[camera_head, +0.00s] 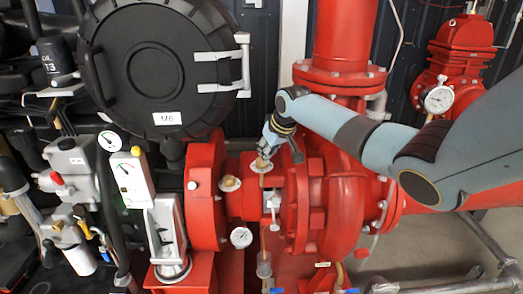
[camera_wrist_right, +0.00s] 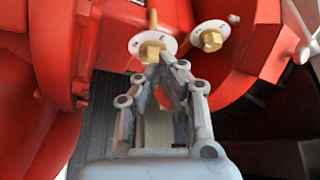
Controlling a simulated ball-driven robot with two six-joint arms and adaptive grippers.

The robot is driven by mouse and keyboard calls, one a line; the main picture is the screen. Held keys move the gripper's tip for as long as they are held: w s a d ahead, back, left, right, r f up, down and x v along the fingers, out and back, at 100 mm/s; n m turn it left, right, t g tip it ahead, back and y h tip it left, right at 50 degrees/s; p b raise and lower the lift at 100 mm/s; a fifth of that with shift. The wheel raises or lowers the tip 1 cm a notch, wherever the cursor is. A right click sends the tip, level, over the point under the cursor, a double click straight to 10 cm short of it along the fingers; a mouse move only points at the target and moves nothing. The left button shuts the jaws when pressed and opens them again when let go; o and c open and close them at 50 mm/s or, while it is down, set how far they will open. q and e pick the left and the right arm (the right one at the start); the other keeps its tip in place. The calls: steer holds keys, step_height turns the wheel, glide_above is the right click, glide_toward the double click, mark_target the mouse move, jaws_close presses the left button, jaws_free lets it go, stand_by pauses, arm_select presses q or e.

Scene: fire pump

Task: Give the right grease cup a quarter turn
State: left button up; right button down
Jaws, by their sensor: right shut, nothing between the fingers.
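The right grease cup (camera_head: 261,166) is a brass hex cap on a round white dial, on top of the red pump's bearing housing. In the right wrist view the brass cap (camera_wrist_right: 151,50) sits just beyond my fingertips, overlapping them in the picture; I cannot tell whether they touch. My right gripper (camera_head: 266,152) is above and beside this cup, its fingers drawn together and empty. It also shows in the right wrist view (camera_wrist_right: 167,62). The left grease cup (camera_head: 230,183) is a similar brass cap on a white dial (camera_wrist_right: 212,40). My left gripper is not in view.
A large round black cover marked M6 (camera_head: 155,65) stands behind left. The red pump casing (camera_head: 342,200) rises right of the cups, under my right arm. A small gauge (camera_head: 241,237) and a valve with a white handle (camera_head: 271,202) sit below the cups.

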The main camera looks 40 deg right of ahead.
arm_select(q)
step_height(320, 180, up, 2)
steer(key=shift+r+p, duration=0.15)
steer(key=shift+p, duration=0.5)
arm_select(e)
step_height(320, 180, up, 2)
steer(key=shift+r, duration=0.1)
